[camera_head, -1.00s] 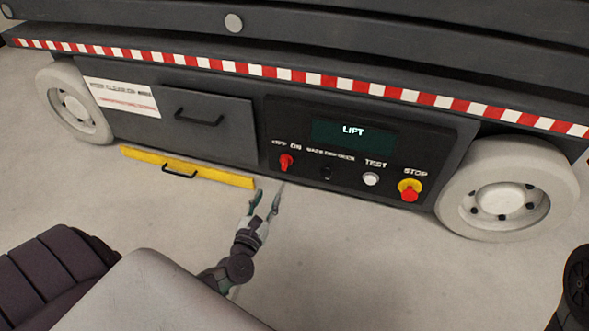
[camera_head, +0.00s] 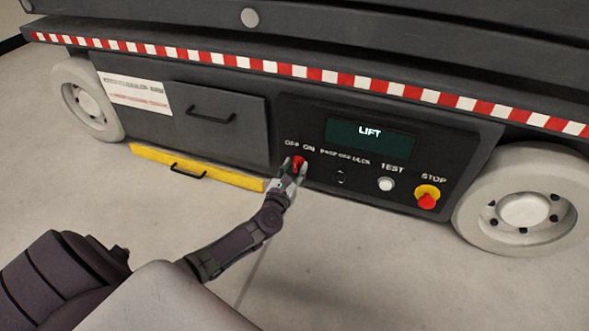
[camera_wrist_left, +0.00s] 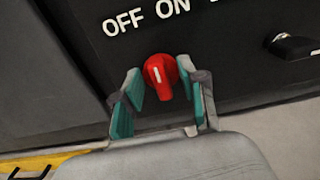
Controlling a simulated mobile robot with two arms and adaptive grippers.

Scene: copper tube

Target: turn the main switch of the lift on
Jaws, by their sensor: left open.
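The main switch is a red knob (camera_head: 298,162) on the lift's dark control panel, below the OFF and ON labels. In the left wrist view the red knob (camera_wrist_left: 160,84) shows a short white mark, close to vertical in the picture. My left gripper (camera_head: 291,173) is at the switch. In the left wrist view its two teal-padded fingers (camera_wrist_left: 163,88) are open, one on each side of the knob. I cannot tell whether either finger touches it. My right gripper is not in view.
On the panel are a dark screen (camera_head: 371,138) reading LIFT, a small black switch (camera_head: 340,177), a white TEST button (camera_head: 386,184) and a red-and-yellow STOP button (camera_head: 427,198). A yellow bar with a handle (camera_head: 195,168) lies low at the left. The floor in front is clear.

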